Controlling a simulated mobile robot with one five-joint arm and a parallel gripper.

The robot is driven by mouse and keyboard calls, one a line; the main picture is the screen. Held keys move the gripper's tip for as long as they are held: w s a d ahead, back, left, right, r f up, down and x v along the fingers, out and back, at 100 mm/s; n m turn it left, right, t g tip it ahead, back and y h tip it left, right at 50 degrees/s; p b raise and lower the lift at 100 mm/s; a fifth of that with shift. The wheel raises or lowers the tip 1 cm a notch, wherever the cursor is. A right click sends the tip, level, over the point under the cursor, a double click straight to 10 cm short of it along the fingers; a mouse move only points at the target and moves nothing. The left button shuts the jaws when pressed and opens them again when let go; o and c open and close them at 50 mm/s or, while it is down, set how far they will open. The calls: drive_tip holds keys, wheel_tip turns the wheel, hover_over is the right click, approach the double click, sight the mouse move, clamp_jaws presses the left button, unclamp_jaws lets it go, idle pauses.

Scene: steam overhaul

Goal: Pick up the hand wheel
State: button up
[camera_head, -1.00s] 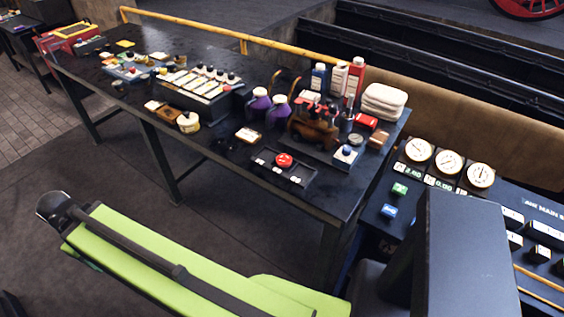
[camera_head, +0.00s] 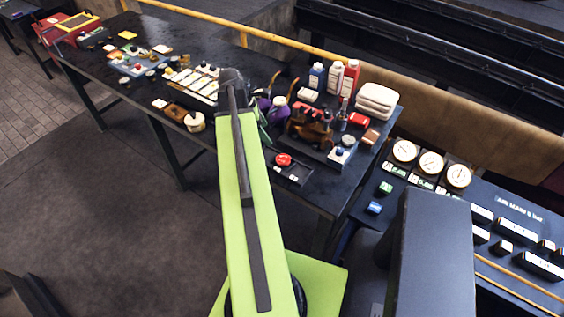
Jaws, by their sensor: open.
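A small red round piece (camera_head: 283,159), which looks like the hand wheel, lies on a low black tray (camera_head: 300,176) near the front edge of the workbench (camera_head: 205,135). It is too small to make out spokes. My green arm reaches up the middle of the picture, with its dark elbow joint over the bench, left of the red piece. I do not see my gripper; the raised arm hides what is behind it.
A brown valve-like assembly (camera_head: 308,126), bottles (camera_head: 349,78) and folded white cloths (camera_head: 376,100) crowd the bench right of my arm. Parts trays (camera_head: 195,84) stand left. A gauge panel (camera_head: 480,204) is at right. A yellow rail (camera_head: 270,43) runs behind the bench.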

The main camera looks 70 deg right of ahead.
drive_tip(key=b, duration=1)
hover_over(283, 158)
drive_tip(key=w+a, duration=0.2)
drive_tip(key=w, duration=0.1)
drive_tip(key=f, duration=1)
drive_tip(key=shift+s+d+f, duration=0.2)
drive_tip(key=shift+f, duration=0.05)
drive_tip(key=shift+s+d+f, duration=0.1)
drive_tip(key=shift+s+f, duration=0.1)
drive_tip(key=shift+s, duration=0.05)
drive_tip(key=b+x, duration=0.5)
drive_tip(key=shift+f, duration=0.25)
drive_tip(key=shift+r, duration=0.2)
clamp_jaws()
drive_tip(key=shift+r, duration=0.1)
